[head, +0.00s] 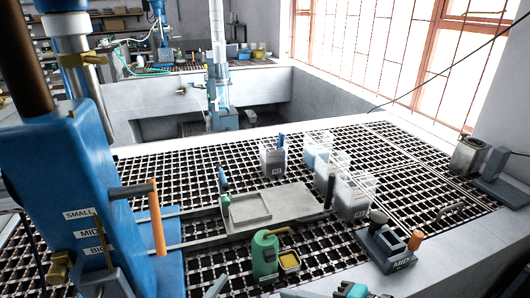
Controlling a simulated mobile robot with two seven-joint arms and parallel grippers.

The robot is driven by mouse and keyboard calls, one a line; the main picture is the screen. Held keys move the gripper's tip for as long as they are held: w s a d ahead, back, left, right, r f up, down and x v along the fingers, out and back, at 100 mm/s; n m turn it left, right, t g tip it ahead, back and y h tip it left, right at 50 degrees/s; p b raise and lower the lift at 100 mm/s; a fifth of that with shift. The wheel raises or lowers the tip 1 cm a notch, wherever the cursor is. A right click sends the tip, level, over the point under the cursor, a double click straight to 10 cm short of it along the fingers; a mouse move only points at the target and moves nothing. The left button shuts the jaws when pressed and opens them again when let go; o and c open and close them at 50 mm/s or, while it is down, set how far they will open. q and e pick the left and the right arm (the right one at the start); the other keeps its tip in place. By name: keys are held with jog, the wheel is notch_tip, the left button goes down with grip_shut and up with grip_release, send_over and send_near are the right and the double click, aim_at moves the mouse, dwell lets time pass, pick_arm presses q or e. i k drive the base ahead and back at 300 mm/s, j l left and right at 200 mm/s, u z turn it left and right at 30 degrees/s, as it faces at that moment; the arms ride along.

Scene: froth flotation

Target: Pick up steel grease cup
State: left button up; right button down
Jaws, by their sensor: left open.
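Nothing holds the cup. My left gripper (256,290) shows only in part at the bottom edge, open and empty, on the near side of the cup and apart from it. Its rear is cut off by the picture. My right gripper is not clearly seen.
A blue machine (65,165) marked SMALL, MID and BIG stands at the left. A grey plate (290,200) and several clear containers (352,197) stand behind the cup. A dark MID block (388,247) is to the right. Bare grating lies between them.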

aim_at(289, 264)
jog(key=k+l, duration=0.15)
jog(key=l, duration=0.2)
jog(key=k+l, duration=0.1)
jog(key=l, duration=0.2)
jog(key=k+l, duration=0.15)
jog(key=l, duration=0.2)
jog(key=k+l, duration=0.15)
jog(key=l, duration=0.15)
